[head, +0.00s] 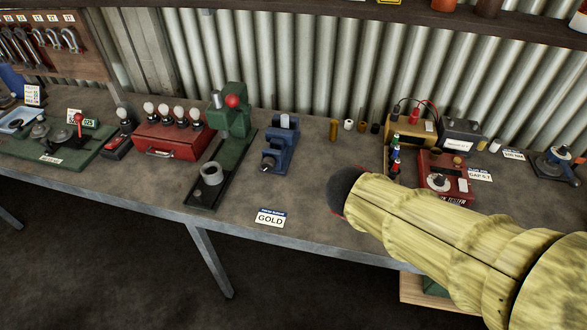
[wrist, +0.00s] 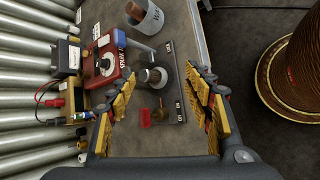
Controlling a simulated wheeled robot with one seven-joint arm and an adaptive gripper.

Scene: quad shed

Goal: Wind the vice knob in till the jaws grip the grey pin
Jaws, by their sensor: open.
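The blue vice (head: 280,148) stands on the bench left of the picture's middle in the head view. The grey pin (head: 285,121) stands upright at its top; the gap between jaws and pin is too small to judge. The vice knob (head: 267,166) appears at its near end, dark and small. My gripper (wrist: 161,74) is open in the wrist view, its yellow-padded fingers wide apart with nothing held. It is over another part of the bench, to the right of the vice. In the head view my sleeved arm hides the fingers. The vice is not visible in the wrist view.
A green press (head: 231,125) stands close left of the vice. A GOLD card (head: 270,218) lies in front. A red tester (head: 445,175) is to the right. In the wrist view, a dark plate (wrist: 172,108) with a grey post (wrist: 153,76) lies between my fingers.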

